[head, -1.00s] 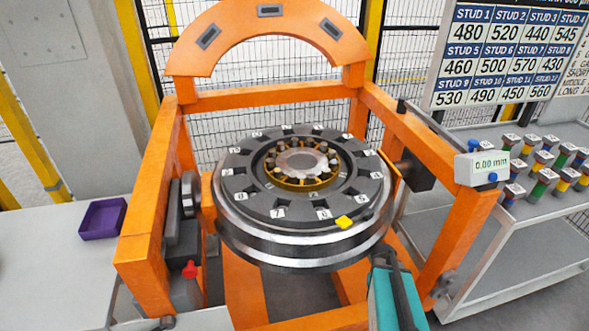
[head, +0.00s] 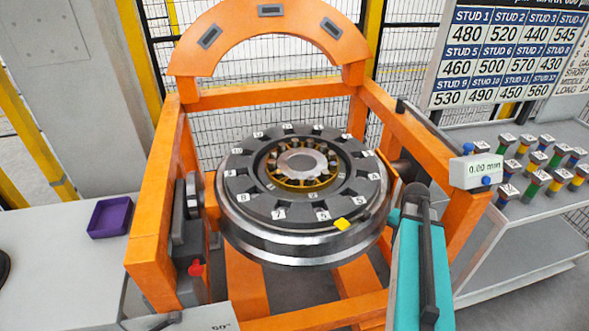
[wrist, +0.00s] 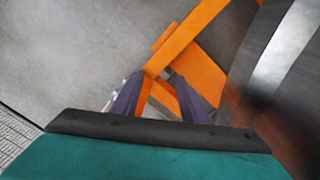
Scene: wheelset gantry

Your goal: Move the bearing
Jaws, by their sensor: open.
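The wheel (head: 306,235) lies flat in the orange gantry, with a dark numbered ring (head: 247,197) on top. A gold ring with dark roller-like parts (head: 302,184) surrounds the silver hub (head: 303,161) and looks like the bearing; I cannot be sure. My gripper (wrist: 160,98) is open and empty in the wrist view, its two dark fingers above the floor and orange beams. The wheel's shiny rim (wrist: 285,45) is right of the fingers, apart from them. In the head view my teal arm is at the wheel's lower right; the fingertips cannot be made out.
Orange gantry posts (head: 155,200) flank the wheel, and an arch (head: 268,25) stands behind. A gauge reading 0.00 mm (head: 476,171) is at right. A cart (head: 535,205) holds several coloured studs. A purple tray (head: 110,217) and a cut-off dark round object (head: 4,267) are on the left table.

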